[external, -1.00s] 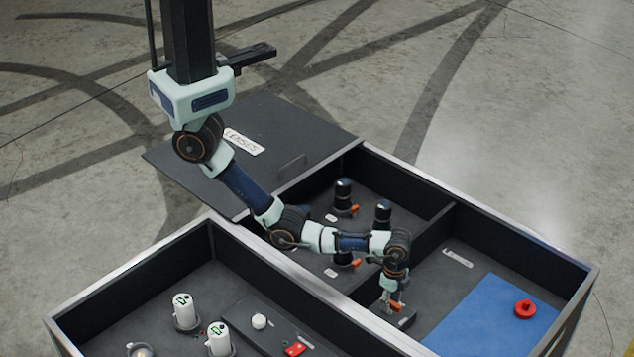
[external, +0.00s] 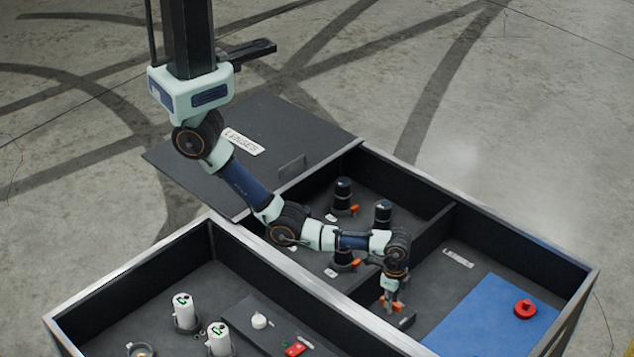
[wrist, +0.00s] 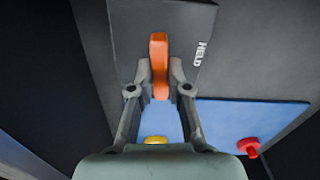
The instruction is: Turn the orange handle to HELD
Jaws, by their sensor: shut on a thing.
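The orange handle (wrist: 159,62) stands upright in the wrist view, its long side running up the picture. My gripper (wrist: 160,75) is shut on it, one finger on each side. The white word HELD (wrist: 201,54) is on the dark surface to the right of the handle, and the handle does not point at it. In the external view my gripper (external: 390,303) is low in the tote beside the near wall, with orange (external: 402,307) showing at its fingers. The handle's pivot is hidden.
A blue mat (external: 470,325) with a red knob (external: 525,309) lies to the right. A yellow thing (wrist: 156,140) shows between my fingers. A divider (external: 433,235) and black posts (external: 383,213) with orange levers stand behind. Tote walls (external: 545,235) surround the area.

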